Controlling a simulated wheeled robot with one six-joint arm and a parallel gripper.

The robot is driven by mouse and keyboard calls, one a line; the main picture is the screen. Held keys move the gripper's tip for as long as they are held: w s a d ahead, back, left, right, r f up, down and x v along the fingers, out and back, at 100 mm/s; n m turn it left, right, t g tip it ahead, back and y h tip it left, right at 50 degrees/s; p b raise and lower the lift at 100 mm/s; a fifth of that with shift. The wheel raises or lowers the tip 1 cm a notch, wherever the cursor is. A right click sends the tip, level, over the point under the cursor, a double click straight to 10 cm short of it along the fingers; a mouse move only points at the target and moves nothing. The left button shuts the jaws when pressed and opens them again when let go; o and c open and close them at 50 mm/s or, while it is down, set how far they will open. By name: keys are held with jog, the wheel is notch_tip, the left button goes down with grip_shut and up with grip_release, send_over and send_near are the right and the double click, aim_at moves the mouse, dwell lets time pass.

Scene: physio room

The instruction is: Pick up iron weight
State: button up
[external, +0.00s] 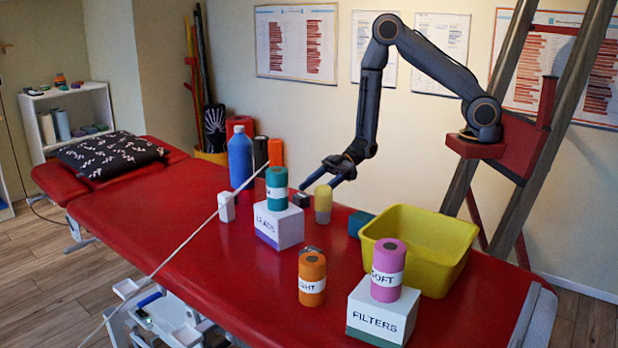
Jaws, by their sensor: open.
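My gripper (318,184) is open and empty, with its fingers pointing down and left above the red treatment table (190,235). A small dark grey block (301,200), which may be the iron weight, is just below and left of the fingers, behind the white LEADS box (278,228). Its lower part is partly hidden, and I cannot tell whether it touches the gripper. A yellow and grey cylinder (323,203) stands right below the fingers. An orange cylinder (312,270) with a label ending in "HT" stands nearer the front.
A teal cylinder (277,180) stands on the LEADS box, and a pink one (387,255) on the FILTERS box (382,312). A yellow bin (425,235) is at right. A blue bottle (240,158) stands behind. A thin pale rod (180,250) crosses the view. The table's left middle is clear.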

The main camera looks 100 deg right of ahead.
aim_at(306, 194)
jog(key=shift+d+f+p+x, duration=0.15)
jog(key=shift+p+x, duration=0.1)
jog(key=shift+x, duration=1.3)
jog(key=shift+d+f+p+x, duration=0.1)
jog(key=shift+f+p+x, duration=0.1)
jog(key=shift+x, duration=1.4)
jog(key=shift+r, duration=0.1)
jog(key=c, duration=1.3)
jog(key=shift+c, duration=0.3)
jog(key=shift+r, duration=0.15)
